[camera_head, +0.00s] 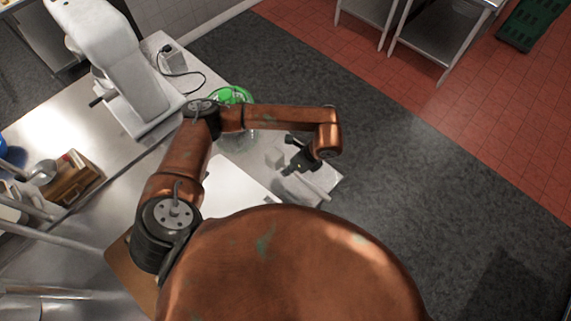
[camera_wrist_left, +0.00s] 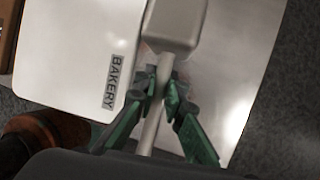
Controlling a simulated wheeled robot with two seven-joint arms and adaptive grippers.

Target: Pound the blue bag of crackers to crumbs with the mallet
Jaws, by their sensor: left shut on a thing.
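My left gripper (camera_head: 290,168) is over the right part of the metal counter. In the left wrist view the green fingers of this gripper (camera_wrist_left: 165,92) are shut around the pale handle (camera_wrist_left: 151,128) of the mallet. The mallet's grey blocky head (camera_wrist_left: 178,18) lies beyond the fingertips, over the bare metal surface. In the head view the mallet is small and partly hidden by the gripper. I cannot make out the blue bag of crackers in either view; my own copper arm covers much of the counter. My right gripper is not in view.
A white board (camera_wrist_left: 75,50) labelled BAKERY lies beside the mallet; it also shows in the head view (camera_head: 232,184). A white mixer (camera_head: 115,55) and a clear bowl with green (camera_head: 232,95) stand behind. A wooden box (camera_head: 75,182) sits left. The floor at right is clear.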

